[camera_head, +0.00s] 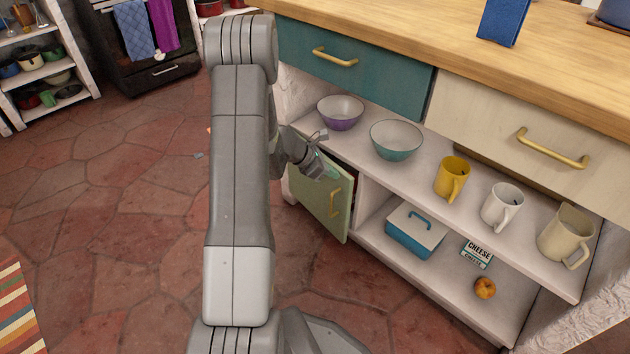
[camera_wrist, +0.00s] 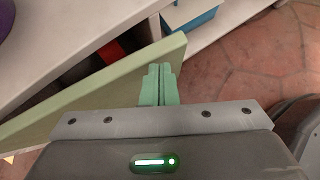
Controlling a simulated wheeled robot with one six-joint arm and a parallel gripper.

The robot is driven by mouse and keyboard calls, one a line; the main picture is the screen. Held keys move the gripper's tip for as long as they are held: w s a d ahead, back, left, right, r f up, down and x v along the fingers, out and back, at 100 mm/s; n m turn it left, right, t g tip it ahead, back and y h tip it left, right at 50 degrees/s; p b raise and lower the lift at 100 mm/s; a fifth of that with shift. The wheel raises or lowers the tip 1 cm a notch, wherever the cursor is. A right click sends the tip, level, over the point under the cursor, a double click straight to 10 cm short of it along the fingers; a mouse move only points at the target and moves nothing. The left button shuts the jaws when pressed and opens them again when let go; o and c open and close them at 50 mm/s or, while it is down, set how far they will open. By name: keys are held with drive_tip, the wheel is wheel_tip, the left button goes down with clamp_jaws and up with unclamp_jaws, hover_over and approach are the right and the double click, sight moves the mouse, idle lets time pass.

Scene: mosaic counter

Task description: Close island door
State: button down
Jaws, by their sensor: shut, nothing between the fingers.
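The island door (camera_head: 322,200) is a pale green panel with a brass handle, low on the left of the island. It stands partly open, swung out from the cabinet. In the wrist view the door (camera_wrist: 95,92) runs diagonally, with a dark gap and a red thing (camera_wrist: 88,70) behind it. My gripper (camera_head: 328,172) is at the top of the door, partly hidden by my arm in the head view.
Above the door a shelf holds a purple bowl (camera_head: 340,112), a teal bowl (camera_head: 397,139) and several mugs. A blue box (camera_head: 414,236), a cheese pack (camera_head: 477,254) and a fruit (camera_head: 485,288) sit on the lower shelf.

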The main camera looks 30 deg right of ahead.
sight(342, 169)
drive_tip(key=d, duration=0.4)
drive_tip(key=shift+w, duration=0.35)
drive_tip(key=shift+w+d+r, duration=0.1)
drive_tip(key=shift+d+r, duration=0.05)
drive_tip(key=shift+d, duration=0.1)
drive_tip(key=shift+r, duration=0.1)
